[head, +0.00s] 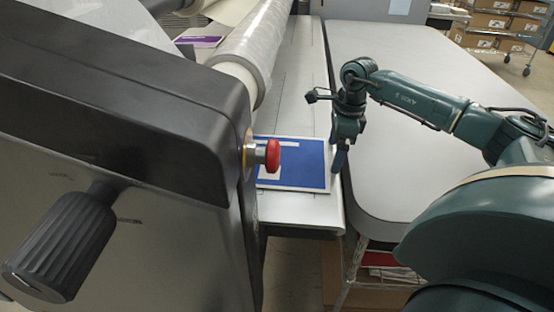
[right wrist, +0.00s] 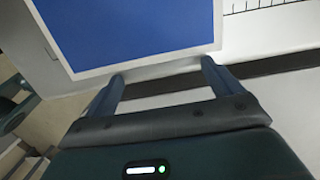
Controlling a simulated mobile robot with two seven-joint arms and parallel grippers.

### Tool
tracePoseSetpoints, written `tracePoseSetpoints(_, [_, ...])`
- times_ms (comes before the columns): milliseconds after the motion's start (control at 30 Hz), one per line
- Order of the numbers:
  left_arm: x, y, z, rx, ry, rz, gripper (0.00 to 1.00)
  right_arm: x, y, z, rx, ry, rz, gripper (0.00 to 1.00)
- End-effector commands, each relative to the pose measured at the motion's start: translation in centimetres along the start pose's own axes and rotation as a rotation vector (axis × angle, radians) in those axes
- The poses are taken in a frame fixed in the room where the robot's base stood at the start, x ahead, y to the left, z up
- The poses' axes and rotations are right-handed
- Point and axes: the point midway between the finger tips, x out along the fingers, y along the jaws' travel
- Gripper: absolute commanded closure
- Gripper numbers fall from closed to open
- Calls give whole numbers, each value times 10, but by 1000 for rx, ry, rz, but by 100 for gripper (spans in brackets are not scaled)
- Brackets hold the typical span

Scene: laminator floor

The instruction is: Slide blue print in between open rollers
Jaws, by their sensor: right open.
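The blue print (head: 305,165), a flat blue sheet with a white border and white marking, lies on the laminator's grey feed table (head: 300,215). Its left part is hidden behind the machine's side housing and red knob. It also shows in the right wrist view (right wrist: 130,30), its near edge by the fingertips. My right gripper (head: 338,165) is at the print's right edge, fingers pointing down; in the wrist view its two fingers (right wrist: 158,82) are apart with nothing clearly between them. The film-wrapped roller (head: 255,45) is beyond the housing; the gap between rollers is hidden. My left gripper is not in view.
The laminator's dark side housing (head: 120,110) fills the left, with a black handle (head: 60,240) and a red knob (head: 272,154) sticking out near the print. A clear grey table (head: 410,70) stands right; shelved boxes (head: 490,22) are behind.

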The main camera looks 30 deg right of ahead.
Motion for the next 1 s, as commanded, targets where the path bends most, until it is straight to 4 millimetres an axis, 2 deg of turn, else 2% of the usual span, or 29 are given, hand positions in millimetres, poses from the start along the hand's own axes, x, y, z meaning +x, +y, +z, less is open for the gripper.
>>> tracePoseSetpoints(667, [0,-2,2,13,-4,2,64,0,1,-5,-2,-1,0,9])
tracePoseSetpoints(1000, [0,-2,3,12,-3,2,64,0,12,-5,-1,1,-1,9])
